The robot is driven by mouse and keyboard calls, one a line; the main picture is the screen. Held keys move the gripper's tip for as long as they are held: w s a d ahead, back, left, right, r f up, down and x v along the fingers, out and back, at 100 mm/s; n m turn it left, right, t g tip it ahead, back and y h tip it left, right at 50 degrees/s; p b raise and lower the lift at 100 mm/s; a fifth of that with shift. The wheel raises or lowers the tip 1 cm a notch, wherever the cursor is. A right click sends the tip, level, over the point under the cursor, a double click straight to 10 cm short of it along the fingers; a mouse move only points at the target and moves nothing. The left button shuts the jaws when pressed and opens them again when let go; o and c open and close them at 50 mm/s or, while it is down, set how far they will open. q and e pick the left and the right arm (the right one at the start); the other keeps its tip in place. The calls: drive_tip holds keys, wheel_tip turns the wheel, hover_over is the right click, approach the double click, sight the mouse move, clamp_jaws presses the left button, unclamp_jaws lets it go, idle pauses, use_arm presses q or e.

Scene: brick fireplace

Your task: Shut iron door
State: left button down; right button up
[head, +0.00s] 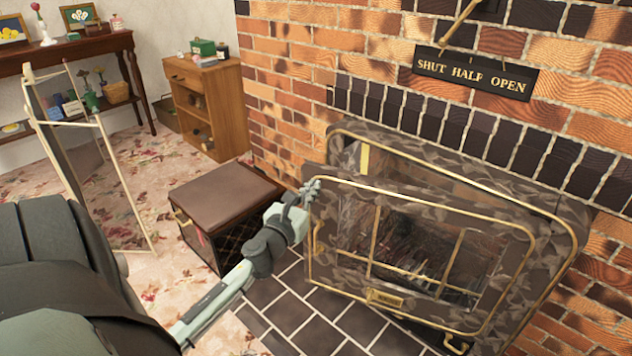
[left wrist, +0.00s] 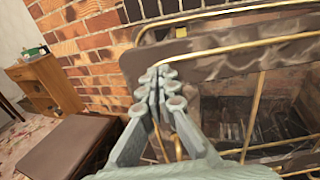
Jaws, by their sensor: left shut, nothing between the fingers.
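The iron door (head: 345,215) has a dark leaf pattern, brass trim and a glazed middle. It stands ajar in front of the fireplace frame (head: 570,225), with a gap along its left and top edges. A brass handle (head: 319,238) is on its left side. My left gripper (head: 312,188) is at the door's upper left edge, shut and empty. In the left wrist view its fingertips (left wrist: 160,80) are together in front of the door (left wrist: 215,65); I cannot tell whether they touch it. My right gripper is not in view.
A sign (head: 472,75) reading SHUT HALF OPEN hangs above, with a pointer (head: 460,25) over its left part. A small cabinet (head: 208,110) and folding rack (head: 80,150) stand farther left.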

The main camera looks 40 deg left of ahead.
use_arm(q)
drive_tip(key=shift+x, duration=1.2)
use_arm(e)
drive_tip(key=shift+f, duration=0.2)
